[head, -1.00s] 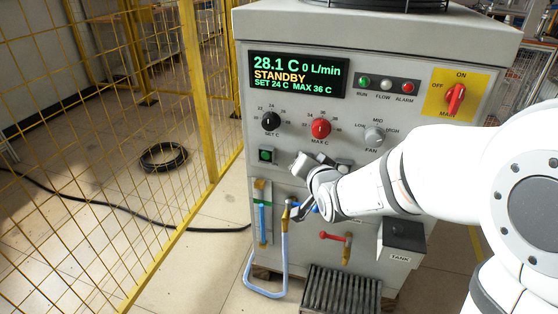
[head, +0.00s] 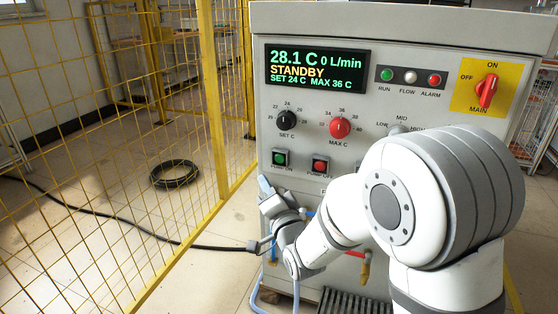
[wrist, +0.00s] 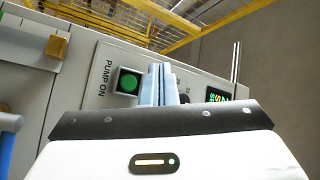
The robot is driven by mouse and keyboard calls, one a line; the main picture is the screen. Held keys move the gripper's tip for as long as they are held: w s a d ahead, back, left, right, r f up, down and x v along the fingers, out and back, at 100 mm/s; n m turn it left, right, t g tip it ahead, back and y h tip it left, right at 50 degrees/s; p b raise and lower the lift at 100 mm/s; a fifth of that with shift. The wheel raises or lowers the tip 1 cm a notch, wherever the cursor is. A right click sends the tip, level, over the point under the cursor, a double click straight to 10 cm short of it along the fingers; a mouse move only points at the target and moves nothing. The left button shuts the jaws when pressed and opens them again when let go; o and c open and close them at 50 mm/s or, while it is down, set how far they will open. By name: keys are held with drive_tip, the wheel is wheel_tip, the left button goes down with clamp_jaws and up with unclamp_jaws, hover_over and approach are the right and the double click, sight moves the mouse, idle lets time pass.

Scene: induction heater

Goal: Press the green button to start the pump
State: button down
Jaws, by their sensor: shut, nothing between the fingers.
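The green button (head: 281,157) sits in a dark square housing on the left of the grey cabinet's front panel. In the wrist view the green button (wrist: 128,82) has the label PUMP ON beside it. My gripper (head: 265,186) is just below the green button in the head view, with its fingers pointing up. In the wrist view my gripper's pale blue fingers (wrist: 160,84) are together and empty, just right of the button in the picture. I cannot tell the exact gap between fingertips and panel. The display (head: 317,68) reads STANDBY and 0 L/min.
A red button (head: 319,166) is to the right of the green one. Knobs (head: 339,127) are above, and a red main switch (head: 486,90) is at the upper right. Yellow mesh fence (head: 209,110) stands left of the cabinet. A black hose coil (head: 174,174) lies on the floor.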

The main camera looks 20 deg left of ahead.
sight(275, 157)
drive_tip(key=shift+w+d+p, duration=0.2)
drive_tip(key=shift+w+p, duration=0.1)
drive_tip(key=shift+w, duration=1.8)
drive_tip(key=shift+w+d+p, duration=0.15)
drive_tip(key=shift+w+p, duration=0.15)
drive_tip(key=shift+w, duration=1.8)
drive_tip(key=shift+w+b, duration=0.35)
drive_tip(key=shift+w, duration=0.05)
drive_tip(key=shift+w+d, duration=0.1)
drive_tip(key=shift+w, duration=0.4)
drive_tip(key=shift+s+b, duration=0.15)
drive_tip(key=shift+b, duration=0.2)
drive_tip(key=shift+s+b, duration=0.35)
drive_tip(key=shift+s, duration=0.4)
drive_tip(key=shift+s+a+b, duration=0.15)
drive_tip(key=shift+s+b, duration=0.4)
drive_tip(key=shift+s, duration=0.7)
drive_tip(key=shift+s+a+b, duration=0.1)
drive_tip(key=shift+s+b, duration=0.4)
drive_tip(key=shift+s, duration=0.75)
